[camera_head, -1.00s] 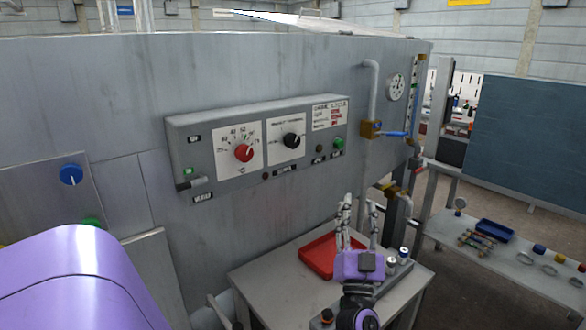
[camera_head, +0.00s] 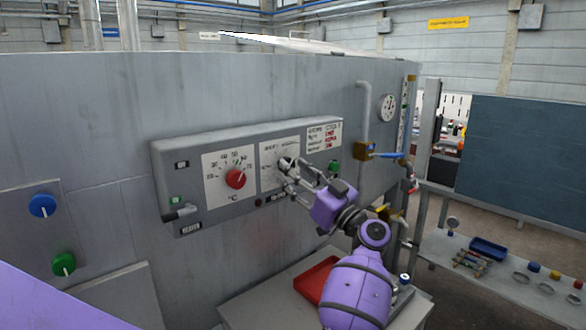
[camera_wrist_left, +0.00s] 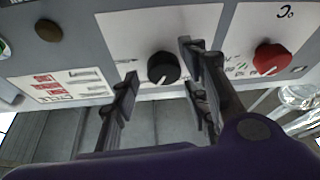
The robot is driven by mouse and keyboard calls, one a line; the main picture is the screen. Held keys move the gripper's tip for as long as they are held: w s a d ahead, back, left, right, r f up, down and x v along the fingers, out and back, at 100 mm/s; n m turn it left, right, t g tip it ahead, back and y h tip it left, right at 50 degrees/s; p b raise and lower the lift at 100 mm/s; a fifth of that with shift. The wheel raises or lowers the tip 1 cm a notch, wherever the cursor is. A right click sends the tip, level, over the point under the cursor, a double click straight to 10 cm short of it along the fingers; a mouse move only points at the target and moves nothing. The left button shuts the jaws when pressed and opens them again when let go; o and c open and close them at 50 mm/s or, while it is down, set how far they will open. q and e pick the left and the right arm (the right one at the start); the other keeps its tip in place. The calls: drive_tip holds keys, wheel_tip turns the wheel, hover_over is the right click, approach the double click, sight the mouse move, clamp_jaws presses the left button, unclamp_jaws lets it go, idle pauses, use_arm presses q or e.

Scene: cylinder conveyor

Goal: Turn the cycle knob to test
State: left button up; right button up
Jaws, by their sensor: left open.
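The black cycle knob (camera_wrist_left: 163,68) sits on a white dial plate (camera_head: 268,178) on the grey control box (camera_head: 220,210). In the left wrist view the knob lies between the two fingers of my left gripper (camera_wrist_left: 159,62), which is open. A pale pointer mark shows near the knob's lower edge there; contact with the fingers cannot be told. In the head view my left gripper (camera_head: 287,178) is at the dial and mostly covers the knob. The dial lettering is too small to read. My right gripper is not in view.
A red knob (camera_head: 236,178) sits beside the black one; it also shows in the wrist view (camera_wrist_left: 271,57). A green button (camera_head: 334,167) is at the box's right end. A lever handle (camera_head: 180,213) juts out at lower left. A red tray (camera_head: 313,280) lies on the table below.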

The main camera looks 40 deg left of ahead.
use_arm(q)
drive_tip(key=shift+a+r, duration=0.2)
drive_tip(key=shift+a, duration=0.3)
drive_tip(key=shift+c, duration=0.2)
drive_tip(key=c, duration=0.8)
drive_tip(key=shift+r, duration=0.1)
drive_tip(key=shift+c, duration=0.9)
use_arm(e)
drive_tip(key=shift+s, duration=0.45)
